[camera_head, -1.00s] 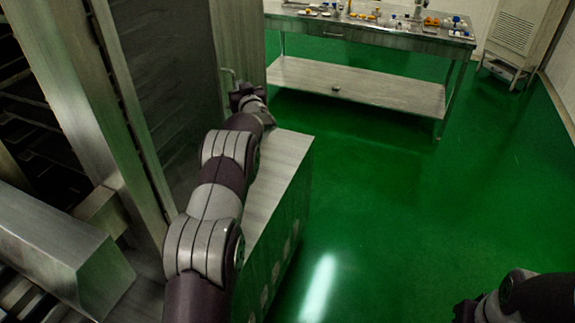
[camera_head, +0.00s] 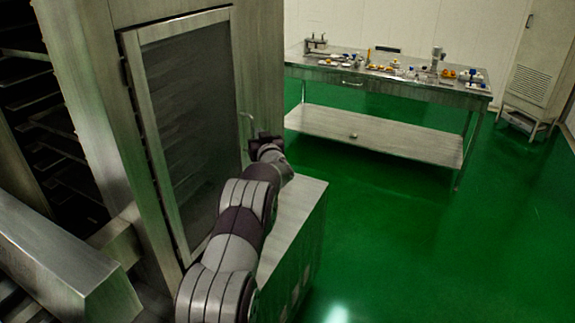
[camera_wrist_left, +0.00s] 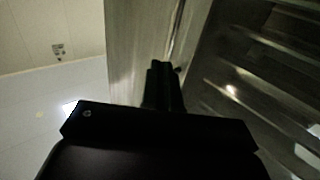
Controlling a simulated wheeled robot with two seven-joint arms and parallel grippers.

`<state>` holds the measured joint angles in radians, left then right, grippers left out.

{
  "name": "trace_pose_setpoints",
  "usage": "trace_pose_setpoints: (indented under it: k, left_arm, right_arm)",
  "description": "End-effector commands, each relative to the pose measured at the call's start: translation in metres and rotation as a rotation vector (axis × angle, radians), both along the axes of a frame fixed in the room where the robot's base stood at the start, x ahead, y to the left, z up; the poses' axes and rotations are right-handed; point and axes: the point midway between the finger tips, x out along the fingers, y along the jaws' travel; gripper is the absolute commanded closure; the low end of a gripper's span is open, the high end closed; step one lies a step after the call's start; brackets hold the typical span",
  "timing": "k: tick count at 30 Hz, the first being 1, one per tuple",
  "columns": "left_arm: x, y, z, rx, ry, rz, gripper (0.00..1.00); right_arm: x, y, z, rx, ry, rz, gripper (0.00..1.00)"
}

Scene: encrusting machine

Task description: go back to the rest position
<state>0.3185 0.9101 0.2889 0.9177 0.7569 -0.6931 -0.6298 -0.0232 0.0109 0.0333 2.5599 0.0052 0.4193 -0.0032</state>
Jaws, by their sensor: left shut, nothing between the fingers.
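My left arm reaches forward from the bottom of the head view, and its left gripper (camera_head: 264,141) is by the right side of the tall steel cabinet's glass door (camera_head: 190,125), near the door handle (camera_head: 247,132). I cannot tell whether it touches the handle. In the left wrist view the dark fingers (camera_wrist_left: 164,85) are together and nothing shows between them, with a steel post right beyond them. My right gripper is not in view.
A low steel box (camera_head: 293,235) stands under and right of my left arm. A steel table (camera_head: 400,85) with many small items stands at the back, beside a pale vented cabinet (camera_head: 535,70). A steel beam (camera_head: 60,260) is at the lower left. The green floor at right is clear.

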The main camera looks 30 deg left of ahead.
Motion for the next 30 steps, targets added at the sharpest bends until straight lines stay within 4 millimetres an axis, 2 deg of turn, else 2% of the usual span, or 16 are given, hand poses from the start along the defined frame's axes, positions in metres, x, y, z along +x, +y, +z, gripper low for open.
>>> trace_pose_setpoints:
  k: [13, 17, 23, 25, 26, 28, 29, 30]
  left_arm:
    - [-0.045, -0.076, -0.004, -0.005, 0.006, -0.007, 1.0]
    - [-0.051, -0.086, -0.004, -0.005, 0.008, -0.006, 1.0]
    - [-0.053, -0.088, -0.004, -0.013, 0.003, -0.006, 1.0]
    - [-0.047, -0.095, -0.015, -0.076, 0.014, -0.048, 1.0]
    - [-0.045, -0.101, -0.028, -0.111, 0.045, -0.08, 1.0]
    - [-0.05, -0.123, -0.071, -0.216, 0.169, -0.177, 1.0]
    - [-0.058, -0.138, -0.09, -0.275, 0.246, -0.231, 1.0]
    - [-0.076, -0.164, -0.113, -0.36, 0.367, -0.306, 1.0]
  right_arm:
    - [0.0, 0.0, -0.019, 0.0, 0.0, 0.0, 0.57]
    - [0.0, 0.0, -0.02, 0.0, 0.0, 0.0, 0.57]
    - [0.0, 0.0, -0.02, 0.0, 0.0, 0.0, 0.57]
    - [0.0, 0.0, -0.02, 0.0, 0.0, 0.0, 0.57]
    - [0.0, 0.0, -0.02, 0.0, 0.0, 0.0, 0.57]
    - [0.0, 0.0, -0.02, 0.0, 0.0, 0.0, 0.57]
    - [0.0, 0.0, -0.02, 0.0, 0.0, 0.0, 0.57]
    - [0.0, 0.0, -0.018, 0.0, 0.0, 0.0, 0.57]
